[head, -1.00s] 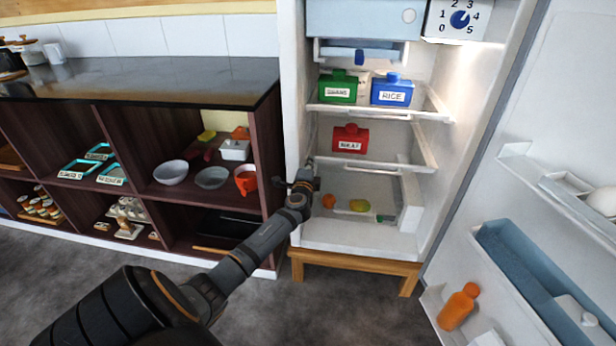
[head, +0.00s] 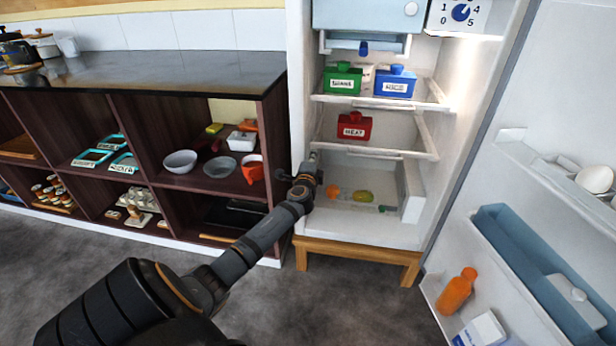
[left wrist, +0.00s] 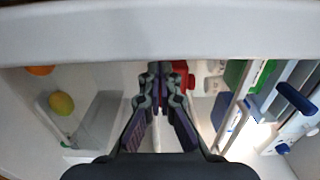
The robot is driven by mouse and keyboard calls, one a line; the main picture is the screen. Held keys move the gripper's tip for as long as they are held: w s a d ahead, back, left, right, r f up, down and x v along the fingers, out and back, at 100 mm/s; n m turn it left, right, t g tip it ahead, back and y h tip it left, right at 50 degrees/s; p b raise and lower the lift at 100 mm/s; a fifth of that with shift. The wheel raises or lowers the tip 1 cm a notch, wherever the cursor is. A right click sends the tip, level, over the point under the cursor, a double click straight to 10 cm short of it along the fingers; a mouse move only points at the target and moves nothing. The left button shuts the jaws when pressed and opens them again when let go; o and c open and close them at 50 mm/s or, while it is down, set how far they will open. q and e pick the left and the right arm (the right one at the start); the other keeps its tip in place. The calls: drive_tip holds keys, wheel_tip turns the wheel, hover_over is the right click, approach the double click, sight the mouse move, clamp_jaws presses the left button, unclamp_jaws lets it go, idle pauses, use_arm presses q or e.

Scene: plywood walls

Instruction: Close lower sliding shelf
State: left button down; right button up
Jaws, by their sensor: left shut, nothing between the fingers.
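The lower sliding shelf (head: 372,151) is a white shelf in the open fridge, below the shelf with the green and blue boxes. A red box (head: 354,125) labelled MEAT stands on it. My left gripper (head: 314,158) is at the left end of the shelf's front edge, close to the fridge's left wall. In the left wrist view my left gripper (left wrist: 160,70) has its fingertips together with nothing between them, and the red box (left wrist: 181,72) is just beyond them. The fingers hide part of the shelf there, and I cannot tell whether they touch it. My right gripper is not in view.
The fridge's left wall edge (left wrist: 160,32) runs close beside the gripper. Fruit (head: 362,197) lies on the fridge floor. The open fridge door (head: 545,110) is at the right. A dark cabinet (head: 275,150) stands left of the fridge.

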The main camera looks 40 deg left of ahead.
use_arm(q)
drive_tip(key=f+p+v, duration=0.1)
drive_tip(key=v, duration=0.6)
drive_tip(key=shift+s, duration=0.35)
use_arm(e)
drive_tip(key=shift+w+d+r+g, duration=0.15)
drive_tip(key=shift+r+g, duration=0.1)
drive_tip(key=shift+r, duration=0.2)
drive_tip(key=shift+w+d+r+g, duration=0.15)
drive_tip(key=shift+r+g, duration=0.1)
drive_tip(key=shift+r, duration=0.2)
use_arm(q)
drive_tip(key=shift+d, duration=0.15)
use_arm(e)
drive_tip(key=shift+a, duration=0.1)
